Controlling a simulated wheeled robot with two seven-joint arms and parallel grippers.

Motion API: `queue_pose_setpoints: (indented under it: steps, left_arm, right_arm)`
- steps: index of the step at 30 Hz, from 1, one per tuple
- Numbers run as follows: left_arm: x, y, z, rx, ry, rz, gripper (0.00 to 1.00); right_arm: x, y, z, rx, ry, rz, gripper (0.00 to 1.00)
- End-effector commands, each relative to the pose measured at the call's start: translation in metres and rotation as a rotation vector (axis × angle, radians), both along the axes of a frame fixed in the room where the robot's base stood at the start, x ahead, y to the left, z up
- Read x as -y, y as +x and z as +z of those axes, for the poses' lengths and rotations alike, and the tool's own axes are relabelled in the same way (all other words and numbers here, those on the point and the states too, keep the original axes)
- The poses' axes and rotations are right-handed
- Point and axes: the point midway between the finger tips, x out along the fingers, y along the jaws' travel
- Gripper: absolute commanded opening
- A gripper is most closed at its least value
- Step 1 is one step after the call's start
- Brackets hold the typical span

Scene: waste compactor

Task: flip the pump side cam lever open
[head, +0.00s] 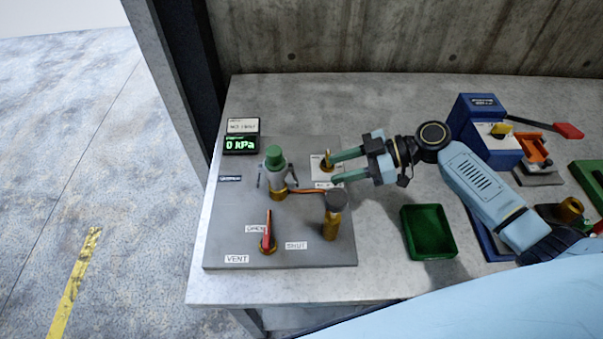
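A cam coupling (277,178) with a green cap (274,153) and a brass base stands on the grey panel (300,254). Small grey cam levers hang at its sides, one on the left (260,178) and one on the right (291,172). Both look folded down, and I cannot read which is the pump side. My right gripper (333,170) is open and empty, its two green-tipped fingers pointing left. It is right of the coupling, apart from it, over a small brass fitting (326,164). My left gripper is out of view.
A gauge display (241,144) reads 0 kPa. A red valve handle (267,232) stands between labels, with SHUT readable. A dark-capped brass post (332,225) stands below my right gripper. A green tray (428,232) and a blue press (483,125) are to the right.

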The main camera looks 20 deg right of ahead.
Motion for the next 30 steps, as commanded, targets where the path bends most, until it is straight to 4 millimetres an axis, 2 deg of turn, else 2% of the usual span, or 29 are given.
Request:
queue_pose_setpoints:
  steps: [1, 5, 12, 17, 26, 30]
  left_arm:
    - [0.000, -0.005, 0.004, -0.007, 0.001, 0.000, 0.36]
    - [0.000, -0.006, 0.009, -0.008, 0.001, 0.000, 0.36]
    - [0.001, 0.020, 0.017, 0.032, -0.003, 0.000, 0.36]
    - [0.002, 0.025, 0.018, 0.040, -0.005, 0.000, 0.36]
    - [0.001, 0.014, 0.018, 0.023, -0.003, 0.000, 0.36]
    - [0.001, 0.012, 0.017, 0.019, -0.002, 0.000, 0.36]
  right_arm:
    - [-0.012, 0.003, -0.002, -0.001, 0.004, 0.001, 0.40]
    - [-0.037, 0.011, -0.012, 0.000, 0.003, 0.001, 0.40]
    - [-0.072, 0.020, -0.029, -0.001, 0.001, 0.001, 0.40]
    - [-0.082, 0.024, -0.035, 0.000, 0.000, 0.000, 0.40]
    - [-0.084, 0.024, -0.036, -0.001, -0.001, 0.001, 0.40]
    - [-0.084, 0.024, -0.036, -0.001, -0.001, 0.001, 0.24]
